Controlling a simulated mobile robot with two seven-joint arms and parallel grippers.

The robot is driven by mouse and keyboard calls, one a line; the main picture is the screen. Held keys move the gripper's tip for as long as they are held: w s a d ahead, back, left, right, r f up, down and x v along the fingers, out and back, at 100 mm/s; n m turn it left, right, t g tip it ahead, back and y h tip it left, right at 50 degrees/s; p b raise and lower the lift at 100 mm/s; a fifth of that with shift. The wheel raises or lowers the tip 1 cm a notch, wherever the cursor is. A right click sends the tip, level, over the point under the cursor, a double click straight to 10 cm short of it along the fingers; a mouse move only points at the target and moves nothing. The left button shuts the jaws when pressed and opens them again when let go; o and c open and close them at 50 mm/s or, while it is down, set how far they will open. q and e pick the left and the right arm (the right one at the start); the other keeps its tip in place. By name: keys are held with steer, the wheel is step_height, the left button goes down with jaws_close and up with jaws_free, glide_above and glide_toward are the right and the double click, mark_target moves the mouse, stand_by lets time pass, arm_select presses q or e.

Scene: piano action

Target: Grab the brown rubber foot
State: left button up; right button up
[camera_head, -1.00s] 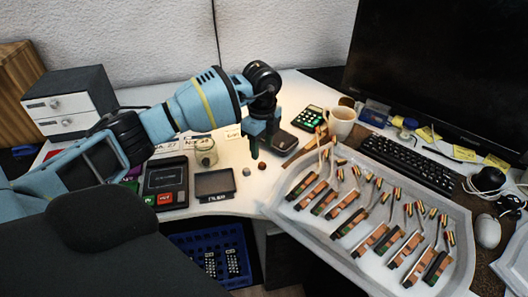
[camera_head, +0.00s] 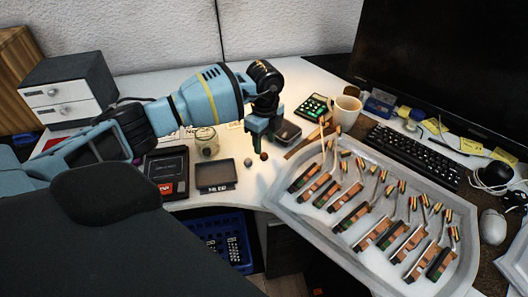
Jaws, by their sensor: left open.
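The brown rubber foot (camera_head: 264,156) is a tiny dark brown round piece on the white desk, right of a small grey round piece (camera_head: 248,162). My left gripper (camera_head: 263,145) is open and points down from the blue arm, with its fingertips just above and beside the brown foot in the picture. I cannot tell whether a finger touches it. The foot is not between closed fingers. My right gripper does not show.
A small dark tray (camera_head: 213,175) and a glass jar (camera_head: 206,142) stand to the left. A dark device (camera_head: 287,132) lies close behind the gripper. A large grey tray (camera_head: 408,274) with several piano action parts fills the right. A mug (camera_head: 346,112) stands behind it.

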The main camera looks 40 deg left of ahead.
mark_target(264, 154)
arm_select(q)
step_height(264, 154, down, 4)
steer(key=shift+s+f, duration=0.1)
steer(key=shift+s, duration=0.05)
steer(key=shift+c, duration=0.3)
jaws_close()
